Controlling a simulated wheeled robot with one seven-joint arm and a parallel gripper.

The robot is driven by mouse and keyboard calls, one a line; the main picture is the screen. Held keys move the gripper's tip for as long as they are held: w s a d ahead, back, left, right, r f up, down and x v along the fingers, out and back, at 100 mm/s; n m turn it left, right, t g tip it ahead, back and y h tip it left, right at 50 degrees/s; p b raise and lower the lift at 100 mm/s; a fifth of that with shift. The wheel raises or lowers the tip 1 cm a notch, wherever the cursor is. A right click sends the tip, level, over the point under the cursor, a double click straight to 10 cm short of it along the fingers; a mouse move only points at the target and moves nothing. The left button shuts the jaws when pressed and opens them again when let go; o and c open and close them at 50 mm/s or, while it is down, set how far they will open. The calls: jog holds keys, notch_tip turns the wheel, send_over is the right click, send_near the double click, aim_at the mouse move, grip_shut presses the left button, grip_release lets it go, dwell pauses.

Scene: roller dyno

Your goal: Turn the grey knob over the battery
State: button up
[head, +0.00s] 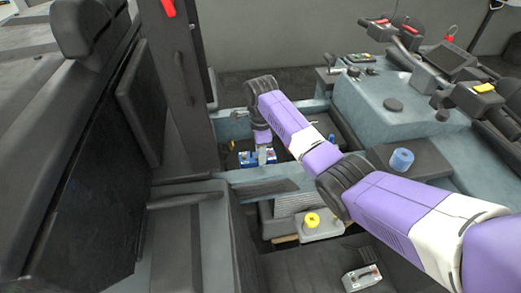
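A small blue box (246,160), which looks like the battery, sits in a recess of the grey-blue console, left of the picture's middle. My purple arm reaches in from the lower right and bends down over this recess. My gripper (264,156) points down at the blue box. It is small here, and I cannot tell whether its fingers are open or shut, or whether they touch anything. I cannot make out the grey knob apart from the gripper; it may be hidden by the gripper or wrist.
A yellow knob (312,220) stands on a light block below my arm. A blue cylinder (401,160) stands on a dark panel at right. A dark upright post (178,90) rises left of the recess, beside a black seat (85,170). Handlebars with a screen (452,60) are at upper right.

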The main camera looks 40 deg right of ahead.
grip_shut()
dwell(0.4)
jog(key=n+p, duration=0.2)
jog(key=n, duration=0.2)
jog(key=shift+s+a+p, duration=0.1)
jog(key=shift+p, duration=0.2)
jog(key=n+p, duration=0.1)
jog(key=n, duration=0.3)
jog(key=shift+p, duration=0.3)
jog(key=n+p, duration=0.1)
jog(key=n, duration=0.8)
jog(key=shift+f+n+p, duration=0.1)
jog(key=shift+n+p, duration=0.25)
jog(key=shift+n, duration=0.05)
